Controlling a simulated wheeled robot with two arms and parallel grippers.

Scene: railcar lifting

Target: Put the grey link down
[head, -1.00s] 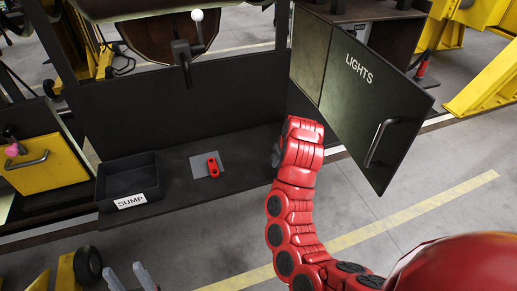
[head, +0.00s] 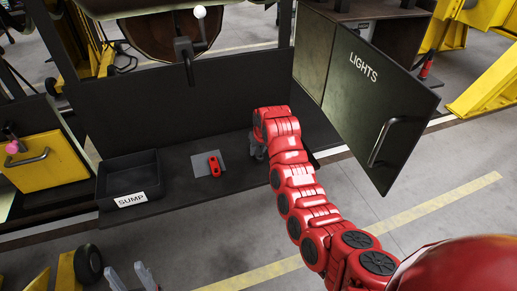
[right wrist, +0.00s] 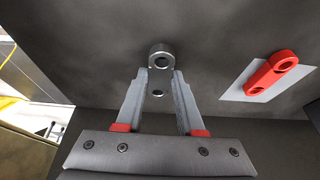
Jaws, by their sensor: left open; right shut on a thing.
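The grey link (right wrist: 160,60) is held between the two fingertips of my right gripper (right wrist: 158,88) in the right wrist view. Its ringed end sticks out past the tips, over the dark shelf; whether it touches the shelf I cannot tell. In the head view my right gripper (head: 257,150) is over the right part of the shelf (head: 185,185), mostly hidden by my red arm, and the link cannot be made out. My left gripper (head: 131,278) is open and empty at the bottom left, low in front of the shelf.
A red link (head: 214,166) lies on a grey pad (head: 226,157) left of my right gripper. A black bin marked SUMP (head: 128,180) stands at the shelf's left end. The open LIGHTS door (head: 372,110) hangs right of my right arm. Bare shelf lies between pad and gripper.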

